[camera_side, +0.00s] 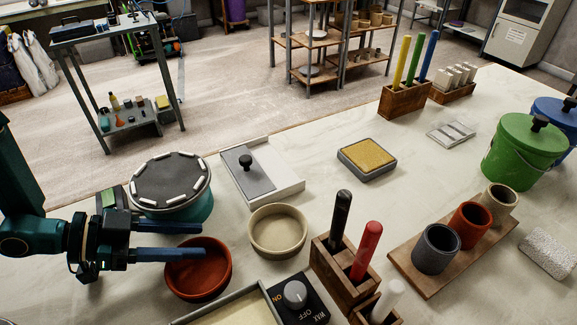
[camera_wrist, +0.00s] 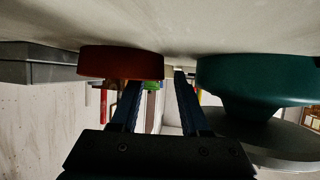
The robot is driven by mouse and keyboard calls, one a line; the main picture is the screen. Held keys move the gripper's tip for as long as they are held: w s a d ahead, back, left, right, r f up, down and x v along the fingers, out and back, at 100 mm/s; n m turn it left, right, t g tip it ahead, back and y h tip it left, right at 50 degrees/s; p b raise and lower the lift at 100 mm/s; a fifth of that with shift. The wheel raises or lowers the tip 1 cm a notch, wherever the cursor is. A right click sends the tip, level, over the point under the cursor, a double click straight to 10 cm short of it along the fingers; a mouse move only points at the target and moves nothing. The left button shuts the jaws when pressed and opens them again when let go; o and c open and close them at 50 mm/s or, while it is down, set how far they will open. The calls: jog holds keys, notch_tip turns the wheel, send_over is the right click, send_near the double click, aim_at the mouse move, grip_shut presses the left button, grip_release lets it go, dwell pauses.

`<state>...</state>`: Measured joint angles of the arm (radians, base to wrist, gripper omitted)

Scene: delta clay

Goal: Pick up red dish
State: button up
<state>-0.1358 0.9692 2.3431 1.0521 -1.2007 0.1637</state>
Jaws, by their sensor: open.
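The red dish (camera_side: 198,268) is a shallow round bowl, upright and empty on the pale table at the lower left of the side view. In the wrist view, where the scene is upside down, the dish (camera_wrist: 120,62) shows left of centre. My gripper (camera_side: 203,241) is open with its blue fingers level. In the side view one finger crosses over the dish's far part and the other lies beyond it. In the wrist view my gripper (camera_wrist: 157,78) has one finger at the dish's edge and the other clear of it; I cannot tell whether they touch.
A teal turntable (camera_side: 172,188) stands close behind my fingers, and it also shows in the wrist view (camera_wrist: 255,80). A beige dish (camera_side: 278,231) is to the right. A grey-rimmed tray (camera_side: 222,311) and a control box (camera_side: 297,297) are in front. A wooden tool holder (camera_side: 340,268) stands farther right.

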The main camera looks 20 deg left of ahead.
grip_shut()
dwell(1.4)
